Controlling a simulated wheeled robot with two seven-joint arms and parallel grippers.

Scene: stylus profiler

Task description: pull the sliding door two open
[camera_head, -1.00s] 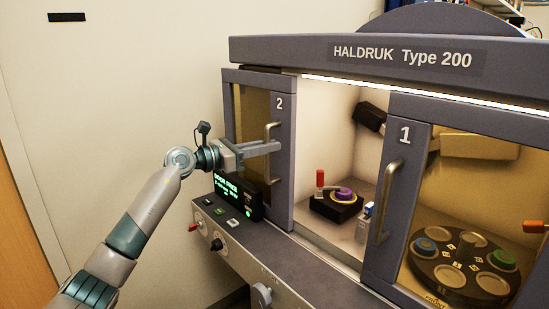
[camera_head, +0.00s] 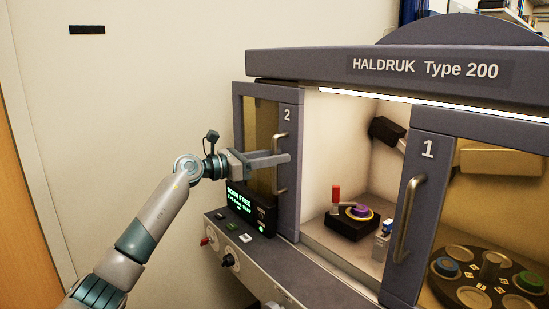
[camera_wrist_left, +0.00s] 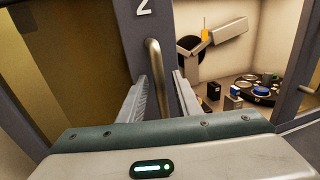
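Sliding door two (camera_head: 291,180) is the grey-framed door marked 2 at the left of the HALDRUK machine, with an amber pane and an upright metal handle (camera_head: 281,138). My left gripper (camera_head: 284,158) is at the middle of this handle, its fingers reaching in from the left. The opening right of door two shows the lit interior. My right gripper is not in view.
Sliding door one (camera_head: 408,215), with its own handle (camera_head: 408,218), stands right of the opening. Below door two are a small green-text display (camera_head: 249,205) and a control panel with knobs (camera_head: 228,260). Bare wall (camera_head: 110,130) lies left of the machine.

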